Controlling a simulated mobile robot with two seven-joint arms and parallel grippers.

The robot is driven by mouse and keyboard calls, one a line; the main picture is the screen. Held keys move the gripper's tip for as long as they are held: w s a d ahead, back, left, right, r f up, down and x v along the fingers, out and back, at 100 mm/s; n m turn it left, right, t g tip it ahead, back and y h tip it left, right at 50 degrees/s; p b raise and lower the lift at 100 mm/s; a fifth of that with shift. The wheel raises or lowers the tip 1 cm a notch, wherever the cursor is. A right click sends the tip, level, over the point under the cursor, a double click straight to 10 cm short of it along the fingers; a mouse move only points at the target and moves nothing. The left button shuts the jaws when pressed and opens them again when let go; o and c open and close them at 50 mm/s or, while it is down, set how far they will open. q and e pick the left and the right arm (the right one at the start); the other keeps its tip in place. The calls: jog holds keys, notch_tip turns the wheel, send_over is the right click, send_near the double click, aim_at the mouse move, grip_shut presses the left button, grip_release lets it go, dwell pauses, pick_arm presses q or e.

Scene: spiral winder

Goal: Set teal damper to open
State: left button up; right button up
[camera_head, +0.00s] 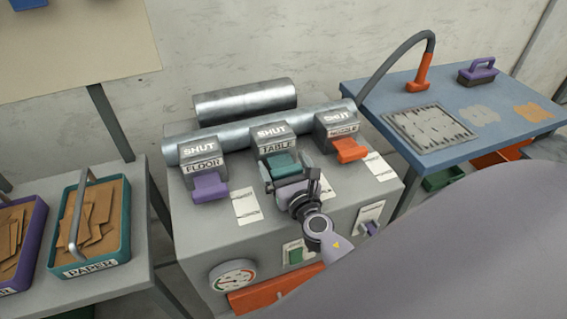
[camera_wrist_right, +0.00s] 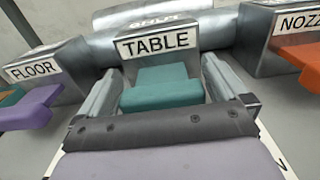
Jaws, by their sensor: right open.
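The teal damper (camera_head: 284,161) is the middle one of three on the grey cabinet. Its box (camera_head: 273,140) reads SHUT on top and TABLE on the front. Its teal handle (camera_wrist_right: 160,88) sticks out toward me in the right wrist view. My right gripper (camera_head: 290,184) is at this handle, open. In the right wrist view its fingers (camera_wrist_right: 161,72) stand to the left and right of the handle, with the handle between them. I cannot tell whether they touch it. My left gripper is not in view.
A purple FLOOR damper (camera_head: 211,186) and an orange NOZZLE damper (camera_head: 349,149) flank the teal one, both reading SHUT. Metal pipes (camera_head: 245,100) run behind. A gauge (camera_head: 233,275) is on the cabinet front. A paper tray (camera_head: 118,252) stands left, a blue table (camera_head: 385,95) right.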

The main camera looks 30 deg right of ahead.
aim_at(288, 175)
jog(key=shift+w, duration=0.25)
jog(key=c, duration=1.2)
jog(key=v, duration=0.5)
jog(key=shift+s, duration=0.25)
jog(key=shift+s+a+f, duration=0.1)
